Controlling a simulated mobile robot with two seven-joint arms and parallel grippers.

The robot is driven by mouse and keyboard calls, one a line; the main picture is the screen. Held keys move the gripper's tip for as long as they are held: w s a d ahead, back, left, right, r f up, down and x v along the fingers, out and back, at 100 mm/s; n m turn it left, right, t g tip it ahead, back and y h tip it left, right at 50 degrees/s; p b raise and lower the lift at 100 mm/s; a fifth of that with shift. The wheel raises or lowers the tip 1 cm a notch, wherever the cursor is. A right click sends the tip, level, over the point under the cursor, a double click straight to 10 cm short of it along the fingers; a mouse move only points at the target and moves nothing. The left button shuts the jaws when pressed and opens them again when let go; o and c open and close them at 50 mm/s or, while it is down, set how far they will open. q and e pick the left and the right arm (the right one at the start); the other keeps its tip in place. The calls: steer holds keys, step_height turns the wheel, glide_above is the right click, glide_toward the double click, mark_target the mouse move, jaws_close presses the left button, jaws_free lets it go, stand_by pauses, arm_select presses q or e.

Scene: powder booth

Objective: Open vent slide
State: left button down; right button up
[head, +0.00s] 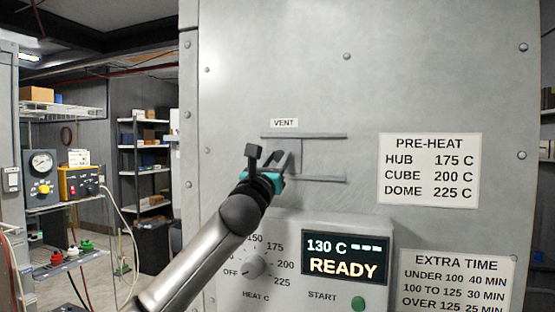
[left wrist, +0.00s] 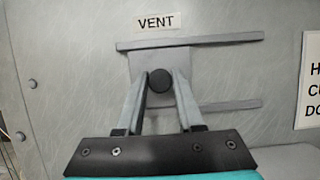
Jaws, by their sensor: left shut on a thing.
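The vent slide is a flat grey plate (left wrist: 150,62) with a round dark knob (left wrist: 159,81), set between two horizontal rails under the VENT label (left wrist: 158,23). In the left wrist view the plate sits toward the left end of the rails. My left gripper (left wrist: 160,80) is shut on the knob, one finger on each side of it. In the head view my left gripper (head: 283,160) reaches the vent from below left and hides the knob and much of the plate. The upper rail (head: 304,135) and lower rail (head: 318,180) extend to the right, with bare panel between them. My right gripper is not in view.
Below the vent a control box juts out, with a heat dial (head: 254,266), a display (head: 345,257) reading 130 C and READY, and a green start button (head: 358,303). A pre-heat sign (head: 429,170) is right of the rails. Shelves (head: 150,146) stand at the left.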

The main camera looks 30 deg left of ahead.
arm_select(q)
steer(key=shift+d, duration=0.1)
steer(key=d+p, duration=0.1)
steer(key=d, duration=0.1)
steer(key=w+d, duration=0.1)
steer(key=d, duration=0.2)
steer(key=d+p, duration=0.1)
steer(key=d, duration=0.1)
steer(key=shift+w+d+p, duration=0.2)
steer(key=shift+w+p, duration=0.15)
steer(key=shift+w, duration=0.05)
steer(key=shift+d, duration=0.3)
steer(key=c, duration=0.5)
jaws_free()
steer(key=shift+c, duration=0.2)
steer(key=b+v, duration=0.4)
steer(key=v, duration=1.1)
steer(key=shift+f, duration=0.15)
